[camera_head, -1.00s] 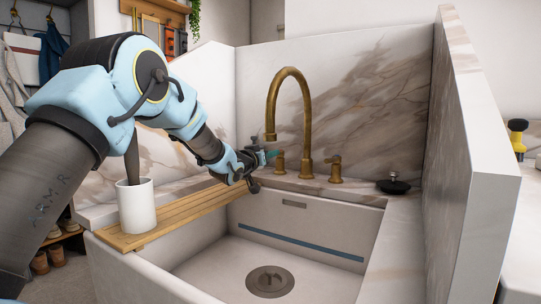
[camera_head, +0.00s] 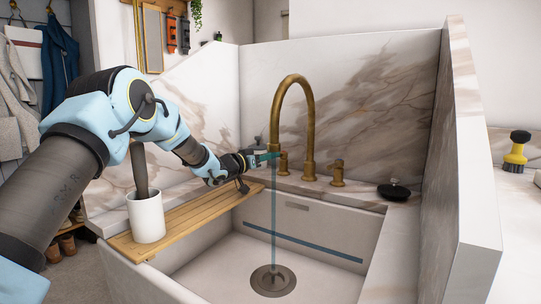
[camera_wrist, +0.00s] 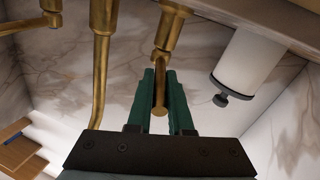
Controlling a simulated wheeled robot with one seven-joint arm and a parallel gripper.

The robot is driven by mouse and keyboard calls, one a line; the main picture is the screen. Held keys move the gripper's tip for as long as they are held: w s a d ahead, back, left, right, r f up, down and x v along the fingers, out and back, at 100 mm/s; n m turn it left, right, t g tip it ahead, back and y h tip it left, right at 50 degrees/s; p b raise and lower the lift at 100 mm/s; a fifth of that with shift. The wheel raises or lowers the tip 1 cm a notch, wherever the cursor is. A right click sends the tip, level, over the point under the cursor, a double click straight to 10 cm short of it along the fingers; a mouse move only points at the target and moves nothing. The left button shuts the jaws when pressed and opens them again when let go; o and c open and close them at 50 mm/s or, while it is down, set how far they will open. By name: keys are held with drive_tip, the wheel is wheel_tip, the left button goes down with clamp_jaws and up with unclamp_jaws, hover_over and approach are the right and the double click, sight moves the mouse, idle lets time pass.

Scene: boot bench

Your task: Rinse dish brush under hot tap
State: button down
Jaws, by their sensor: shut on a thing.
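The brass tap (camera_head: 309,115) stands at the back of the white sink, with a lever handle on each side. A thin stream of water (camera_head: 273,215) falls from its spout to the drain. My gripper (camera_head: 270,156) is at the left handle (camera_head: 283,163). In the wrist view its green fingers (camera_wrist: 160,88) are shut on the brass handle (camera_wrist: 160,95).
A wooden board (camera_head: 190,220) spans the sink's left side and bears a white cup (camera_head: 147,218). A black round stopper-like piece (camera_head: 394,190) lies on the right ledge. A tall marble panel (camera_head: 467,150) stands between sink and brush. The basin is otherwise empty.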

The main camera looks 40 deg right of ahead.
drive_tip(key=c, duration=0.8)
unclamp_jaws()
drive_tip(key=shift+c, duration=0.2)
drive_tip(key=shift+r, duration=0.1)
wheel_tip(320, 180, up, 10)
drive_tip(key=shift+f+p, duration=0.1)
drive_tip(key=shift+p, duration=0.3)
